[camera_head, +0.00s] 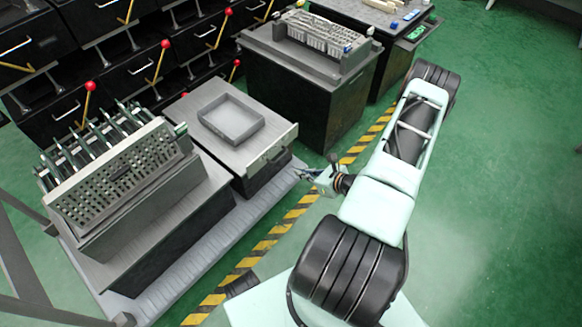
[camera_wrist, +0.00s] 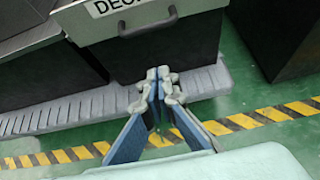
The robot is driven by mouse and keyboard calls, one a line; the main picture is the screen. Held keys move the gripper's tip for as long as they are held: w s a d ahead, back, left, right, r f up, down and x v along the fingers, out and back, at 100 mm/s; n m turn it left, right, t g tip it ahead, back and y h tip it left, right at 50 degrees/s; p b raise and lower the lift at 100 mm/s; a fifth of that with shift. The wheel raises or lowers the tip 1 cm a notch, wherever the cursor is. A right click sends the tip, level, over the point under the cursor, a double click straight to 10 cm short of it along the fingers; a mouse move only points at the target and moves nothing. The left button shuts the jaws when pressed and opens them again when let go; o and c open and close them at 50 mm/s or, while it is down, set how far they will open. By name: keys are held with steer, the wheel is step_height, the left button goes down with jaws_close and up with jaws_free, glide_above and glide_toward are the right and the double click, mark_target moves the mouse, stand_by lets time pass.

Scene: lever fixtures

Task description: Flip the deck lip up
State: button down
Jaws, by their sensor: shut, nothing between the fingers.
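The deck lip (camera_head: 270,152) is a light grey panel with a dark bar handle, at the front edge of a grey deck (camera_head: 185,107). In the wrist view the lip (camera_wrist: 95,30) shows at the top, with part of a "DEC…" label and its handle (camera_wrist: 150,22). The panel's exact tilt is hard to tell. My gripper (camera_head: 300,174) is in front of the lip, a little below and to the right of it. In the wrist view my gripper (camera_wrist: 160,88) has its fingertips together, empty, below the handle and apart from it.
A grey tray (camera_head: 231,119) lies on the deck. A perforated rack (camera_head: 120,180) stands on the cabinet at left. Another dark cabinet (camera_head: 305,85) stands behind. A grey ribbed floor strip (camera_head: 235,215) and yellow-black tape (camera_head: 265,245) run in front. The green floor at right is open.

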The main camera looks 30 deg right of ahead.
steer(key=shift+v, duration=1.65)
steer(key=shift+r, duration=0.1)
